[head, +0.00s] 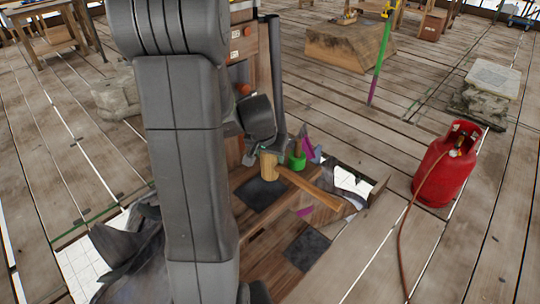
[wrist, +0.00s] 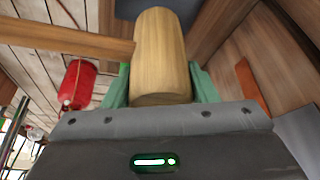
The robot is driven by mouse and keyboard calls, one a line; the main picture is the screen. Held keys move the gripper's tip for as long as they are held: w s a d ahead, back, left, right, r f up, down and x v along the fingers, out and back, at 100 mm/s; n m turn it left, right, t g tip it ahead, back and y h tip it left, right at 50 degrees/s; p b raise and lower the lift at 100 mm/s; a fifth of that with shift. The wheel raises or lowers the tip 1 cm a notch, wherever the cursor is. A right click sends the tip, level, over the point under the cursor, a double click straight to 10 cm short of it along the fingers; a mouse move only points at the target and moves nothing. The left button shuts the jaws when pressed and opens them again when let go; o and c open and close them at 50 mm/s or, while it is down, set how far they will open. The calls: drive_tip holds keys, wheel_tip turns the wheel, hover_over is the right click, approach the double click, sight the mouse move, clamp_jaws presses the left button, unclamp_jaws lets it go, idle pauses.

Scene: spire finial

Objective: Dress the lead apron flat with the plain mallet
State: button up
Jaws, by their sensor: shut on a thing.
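The plain mallet has a pale wooden head (head: 268,167) and a brown handle (head: 318,194) reaching right and down in the head view. In the wrist view the mallet head (wrist: 162,55) fills the space between the green fingers of my gripper (wrist: 161,84), which is shut on it. The handle (wrist: 70,40) runs off to the left there. In the head view my arm hides most of the gripper. Dark grey flat patches (head: 262,192) (head: 307,250) lie on brown wood below the mallet. I cannot tell which grey surface is the lead apron.
A red gas cylinder (head: 447,164) with a hose stands at the right. A green object (head: 297,160) is close to the mallet. Crumpled grey material (head: 132,250) lies at lower left. A stone block (head: 487,90) stands beyond the cylinder. Open plank floor lies around the upper right.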

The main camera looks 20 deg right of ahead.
wheel_tip(320, 180, down, 4)
drive_tip(key=b, duration=0.4)
drive_tip(key=shift+f+b, duration=0.25)
drive_tip(key=shift+b, duration=0.15)
drive_tip(key=shift+r, duration=0.25)
drive_tip(key=shift+c, duration=0.5)
drive_tip(key=shift+r+p, duration=1.65)
drive_tip(key=shift+r, duration=0.55)
drive_tip(key=shift+f, duration=0.1)
drive_tip(key=shift+f, duration=0.1)
